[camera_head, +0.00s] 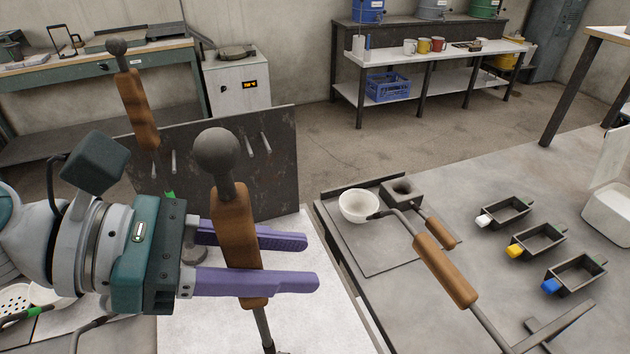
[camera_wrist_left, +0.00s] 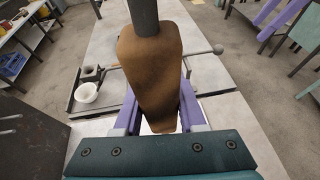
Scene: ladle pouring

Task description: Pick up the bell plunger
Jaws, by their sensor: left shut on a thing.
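The held tool, which I take to be the bell plunger (camera_head: 236,225), has a brown wooden handle, a dark ball on top and a grey rod below. Its lower end is out of frame. My left gripper (camera_head: 290,262) is shut around the lower part of the handle, its purple fingers on either side. In the left wrist view the handle (camera_wrist_left: 150,70) stands between the fingers. A similar ball-topped tool (camera_head: 138,105) stands behind at the left. Part of my right gripper (camera_wrist_left: 272,20) seems to show at the top right of the left wrist view, its opening unclear.
A dark board with pegs (camera_head: 215,165) stands behind my left gripper. The floor between the benches is clear.

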